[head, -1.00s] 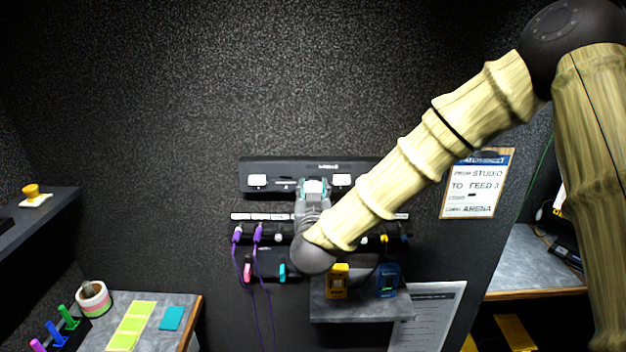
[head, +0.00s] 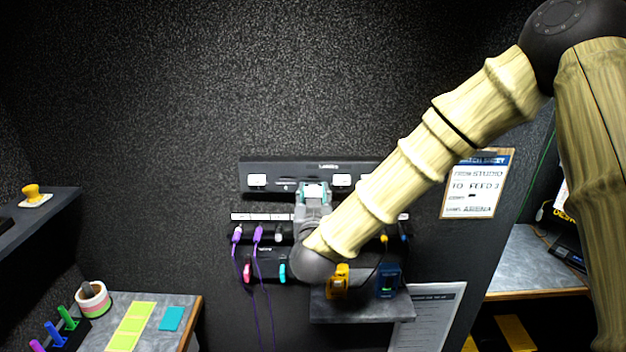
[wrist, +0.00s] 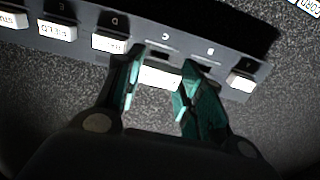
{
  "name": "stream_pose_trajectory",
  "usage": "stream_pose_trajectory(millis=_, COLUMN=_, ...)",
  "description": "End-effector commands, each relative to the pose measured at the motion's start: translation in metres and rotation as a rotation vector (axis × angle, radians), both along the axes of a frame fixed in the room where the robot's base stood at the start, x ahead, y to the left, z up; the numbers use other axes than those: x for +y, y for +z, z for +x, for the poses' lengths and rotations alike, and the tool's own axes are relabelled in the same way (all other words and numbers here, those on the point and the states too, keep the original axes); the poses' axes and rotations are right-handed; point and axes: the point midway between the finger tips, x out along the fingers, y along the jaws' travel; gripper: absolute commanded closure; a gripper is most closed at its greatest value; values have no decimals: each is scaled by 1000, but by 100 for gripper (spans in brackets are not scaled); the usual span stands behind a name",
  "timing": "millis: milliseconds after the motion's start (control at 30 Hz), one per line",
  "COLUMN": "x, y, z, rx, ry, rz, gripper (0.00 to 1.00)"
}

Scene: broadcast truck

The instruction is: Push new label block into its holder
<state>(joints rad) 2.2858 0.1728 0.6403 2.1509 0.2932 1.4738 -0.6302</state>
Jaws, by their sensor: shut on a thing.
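My gripper (head: 313,194) is in front of the dark label strip (head: 297,164) on the wall, with its teal fingertips at the strip. In the wrist view, my gripper (wrist: 158,85) is shut on a white label block (wrist: 158,77). The block is between the two fingers, at or just in front of the holder lettered C (wrist: 164,52). The fingers hide its ends, and I cannot tell how deep it sits. The holder lettered B (wrist: 205,66) looks empty. White blocks sit in the D (wrist: 108,44) and E (wrist: 57,33) holders, and another is near the right end (wrist: 241,82).
Purple cables (head: 258,236) hang from the jack row below. A small shelf (head: 350,309) carries a yellow device (head: 338,282) and a blue device (head: 387,282). A clipboard (head: 478,185) hangs at right. The wall above the strip is clear.

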Motion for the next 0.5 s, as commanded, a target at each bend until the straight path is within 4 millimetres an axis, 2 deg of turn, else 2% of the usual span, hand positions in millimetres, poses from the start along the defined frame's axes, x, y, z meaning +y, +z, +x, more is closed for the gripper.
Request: stream_pose_trajectory(millis=500, x=0, y=0, z=-17, rx=-1, ry=1, rz=-1, gripper=100)
